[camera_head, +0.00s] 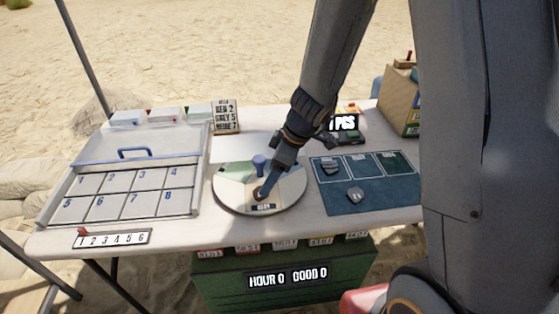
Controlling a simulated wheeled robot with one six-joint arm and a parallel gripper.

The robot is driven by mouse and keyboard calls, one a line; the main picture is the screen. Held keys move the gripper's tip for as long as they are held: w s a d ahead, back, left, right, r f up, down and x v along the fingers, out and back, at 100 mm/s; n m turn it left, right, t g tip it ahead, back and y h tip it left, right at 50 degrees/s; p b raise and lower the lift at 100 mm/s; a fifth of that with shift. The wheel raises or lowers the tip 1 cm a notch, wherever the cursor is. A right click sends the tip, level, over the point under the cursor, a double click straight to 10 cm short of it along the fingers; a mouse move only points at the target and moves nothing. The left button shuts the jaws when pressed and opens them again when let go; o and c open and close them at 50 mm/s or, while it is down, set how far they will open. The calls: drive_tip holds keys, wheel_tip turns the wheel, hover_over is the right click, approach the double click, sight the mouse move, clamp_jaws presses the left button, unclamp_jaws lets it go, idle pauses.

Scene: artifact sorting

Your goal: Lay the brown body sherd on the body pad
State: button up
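My gripper (265,188) reaches down over the round turntable (228,197), its fingertips low near the front of the disc. A small brown piece (257,195), which looks like the brown sherd, shows at the fingertips and is partly hidden by them. I cannot tell whether the fingers are closed on it. A blue mat (381,196) on the right has several outlined pads along its back; their labels are too small to read, so I cannot tell which is the body pad. One grey sherd (330,168) lies on the left pad, another (355,194) on the front of the mat.
A numbered compartment tray (150,178) with a blue handle fills the left. A display (343,123) stands behind the mat, and a cardboard box (399,103) at the back right.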

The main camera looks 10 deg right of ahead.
drive_tip(key=v, duration=0.7)
drive_tip(key=s+d+r+m+g+h, duration=0.1)
drive_tip(key=s+d+m+h, duration=0.3)
drive_tip(key=s+d+m, duration=0.5)
drive_tip(key=shift+s+d+r+m, duration=0.3)
drive_tip(key=shift+s+d+m, duration=0.05)
drive_tip(key=shift+s+m, duration=1.75)
